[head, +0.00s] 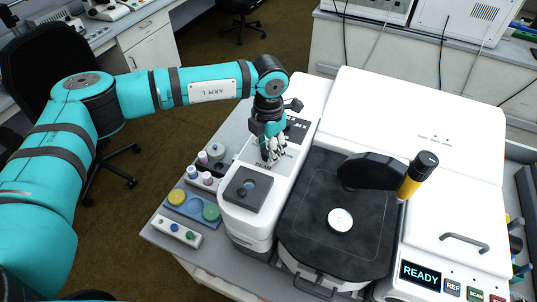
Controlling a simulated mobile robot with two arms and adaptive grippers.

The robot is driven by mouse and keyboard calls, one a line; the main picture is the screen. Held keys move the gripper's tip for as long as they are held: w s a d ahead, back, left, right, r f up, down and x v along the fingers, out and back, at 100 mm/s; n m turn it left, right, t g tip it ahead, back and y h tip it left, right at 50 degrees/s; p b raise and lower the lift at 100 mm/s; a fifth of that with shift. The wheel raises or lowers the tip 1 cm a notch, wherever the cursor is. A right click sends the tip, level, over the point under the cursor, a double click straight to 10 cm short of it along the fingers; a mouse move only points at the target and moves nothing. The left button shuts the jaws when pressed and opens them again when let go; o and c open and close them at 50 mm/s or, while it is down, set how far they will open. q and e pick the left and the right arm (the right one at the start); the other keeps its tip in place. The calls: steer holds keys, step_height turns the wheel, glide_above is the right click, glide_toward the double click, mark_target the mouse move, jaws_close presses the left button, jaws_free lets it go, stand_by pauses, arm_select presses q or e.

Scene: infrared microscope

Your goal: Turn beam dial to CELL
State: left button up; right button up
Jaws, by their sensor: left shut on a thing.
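The infrared microscope is a white instrument with a dark stage (325,245). A narrower white module (268,207) stands along its left side. My left gripper (269,160) points down onto the top of this module, behind a dark square block (243,196) with a small blue-grey centre. Its fingers are shut on what appears to be the beam dial, which the fingers hide. The dial's pointer and its CELL mark cannot be made out. My right gripper is out of view.
A READY screen (421,274) and the REF button (453,286) are at the front right. A black arm with a yellow-banded eyepiece (411,183) overhangs the stage. Small jars (202,175) and a blue tray (192,206) crowd the bench left of the module.

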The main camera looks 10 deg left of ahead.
arm_select(q)
steer(key=m+b, duration=0.1)
steer(key=b, duration=0.1)
steer(key=m+b, duration=0.4)
steer(key=b, duration=0.1)
steer(key=shift+f, duration=0.25)
steer(key=shift+r+m+b, duration=0.15)
steer(key=shift+m+b, duration=0.75)
steer(key=shift+m, duration=0.15)
steer(key=shift+r+m+b, duration=0.1)
steer(key=shift+m+b, duration=0.8)
steer(key=shift+m, duration=0.15)
steer(key=o, duration=1.1)
steer(key=shift+o, duration=0.2)
step_height(320, 180, up, 12)
